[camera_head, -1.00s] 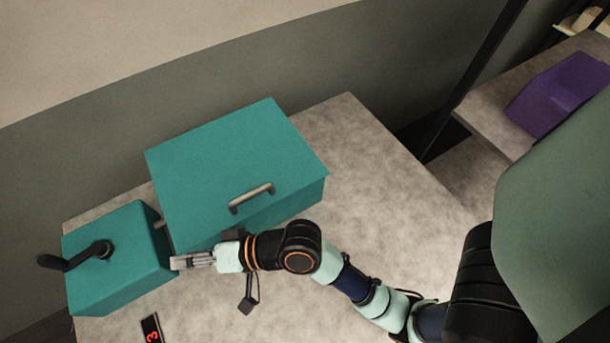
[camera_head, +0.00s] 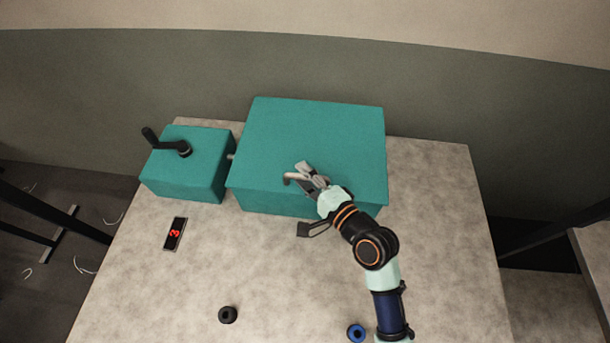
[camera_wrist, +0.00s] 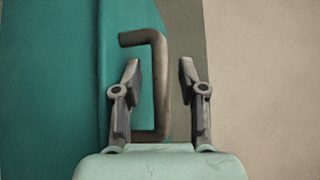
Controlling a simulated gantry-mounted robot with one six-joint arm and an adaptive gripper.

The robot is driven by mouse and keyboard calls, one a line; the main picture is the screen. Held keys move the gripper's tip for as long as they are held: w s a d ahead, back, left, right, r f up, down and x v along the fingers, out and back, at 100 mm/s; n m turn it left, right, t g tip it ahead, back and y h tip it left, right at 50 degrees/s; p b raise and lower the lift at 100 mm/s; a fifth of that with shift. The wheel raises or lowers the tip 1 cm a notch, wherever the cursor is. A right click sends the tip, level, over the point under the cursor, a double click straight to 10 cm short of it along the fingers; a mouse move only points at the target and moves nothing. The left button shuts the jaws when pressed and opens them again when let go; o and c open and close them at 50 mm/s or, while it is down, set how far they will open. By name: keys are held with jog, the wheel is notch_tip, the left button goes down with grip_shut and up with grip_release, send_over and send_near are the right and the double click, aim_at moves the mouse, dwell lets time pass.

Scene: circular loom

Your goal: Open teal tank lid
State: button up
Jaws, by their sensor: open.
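The teal tank (camera_head: 275,198) stands on the table with its flat teal lid (camera_head: 335,130) shut on top. A brownish metal handle (camera_head: 290,179) sits near the lid's front edge, partly hidden by my gripper (camera_head: 306,177). The fingers look apart from the bar, though contact at the left finger is hard to tell. The lid (camera_wrist: 120,30) also shows there.
A smaller teal box (camera_head: 190,160) with a black crank (camera_head: 168,145) stands left of the tank. A red-digit display (camera_head: 175,233), a black ring (camera_head: 228,314) and a blue ring (camera_head: 356,332) lie in front. The grey table (camera_head: 440,230) is clear at right.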

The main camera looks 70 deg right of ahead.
jog(key=shift+w+d, duration=0.1)
grip_shut()
dwell(0.4)
